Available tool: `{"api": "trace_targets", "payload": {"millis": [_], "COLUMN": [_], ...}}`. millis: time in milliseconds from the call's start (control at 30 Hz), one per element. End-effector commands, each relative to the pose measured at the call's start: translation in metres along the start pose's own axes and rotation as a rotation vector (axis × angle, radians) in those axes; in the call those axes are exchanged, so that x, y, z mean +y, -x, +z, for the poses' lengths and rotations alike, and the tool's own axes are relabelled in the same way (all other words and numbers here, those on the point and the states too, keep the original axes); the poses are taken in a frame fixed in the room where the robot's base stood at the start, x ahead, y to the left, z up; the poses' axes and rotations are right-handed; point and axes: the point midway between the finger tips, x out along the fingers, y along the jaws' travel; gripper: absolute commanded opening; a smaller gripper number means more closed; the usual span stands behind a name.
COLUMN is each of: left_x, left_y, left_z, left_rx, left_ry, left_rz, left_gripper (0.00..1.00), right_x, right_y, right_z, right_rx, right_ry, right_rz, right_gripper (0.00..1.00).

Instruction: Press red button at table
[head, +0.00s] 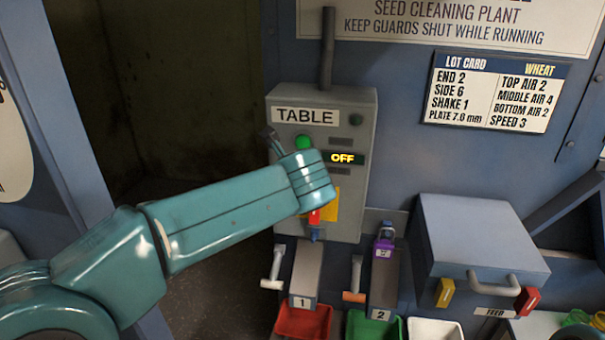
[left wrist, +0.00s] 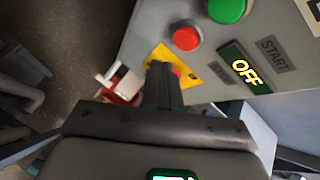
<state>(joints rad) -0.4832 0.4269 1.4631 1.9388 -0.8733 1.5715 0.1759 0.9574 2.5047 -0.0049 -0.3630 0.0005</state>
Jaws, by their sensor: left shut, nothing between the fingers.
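The grey TABLE control box (head: 351,115) hangs on the machine wall. Its green button (head: 303,142) and lit OFF display (head: 343,158) show in the head view. My left wrist hides the red button there. In the left wrist view the red button (left wrist: 186,38) sits below the green button (left wrist: 228,10), left of the OFF display (left wrist: 245,72). Contact cannot be told. My right gripper is out of view.
Below the box are chutes 1 (head: 307,270) and 2 (head: 384,281) with handles, above a red bin (head: 304,321) and a green bin (head: 373,328). A grey feed box (head: 470,235) with a handle stands at the right. A dark open gap lies left of the control box.

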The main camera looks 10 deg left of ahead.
Motion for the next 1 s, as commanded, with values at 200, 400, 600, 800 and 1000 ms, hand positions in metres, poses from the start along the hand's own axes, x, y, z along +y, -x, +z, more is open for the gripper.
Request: {"api": "trace_targets", "payload": {"millis": [200, 400, 600, 800, 1000], "left_x": [0.010, 0.013, 0.013, 0.013, 0.013], "left_y": [0.016, 0.022, 0.022, 0.022, 0.022], "left_z": [-0.011, -0.013, -0.012, -0.012, -0.012], "left_rx": [-0.001, 0.000, 0.000, 0.000, 0.000], "left_ry": [0.000, 0.000, 0.000, 0.000, 0.000], "left_rz": [-0.001, 0.001, 0.001, 0.001, 0.001], "left_gripper": [0.00, 0.00, 0.00, 0.00, 0.00], "right_x": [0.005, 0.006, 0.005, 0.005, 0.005], "right_y": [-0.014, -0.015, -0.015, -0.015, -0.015], "right_z": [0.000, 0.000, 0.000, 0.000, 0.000], "right_rx": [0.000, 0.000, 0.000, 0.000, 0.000], "right_ry": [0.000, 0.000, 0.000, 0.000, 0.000], "right_rz": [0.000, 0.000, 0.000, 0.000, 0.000], "right_gripper": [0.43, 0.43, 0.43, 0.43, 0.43]}}
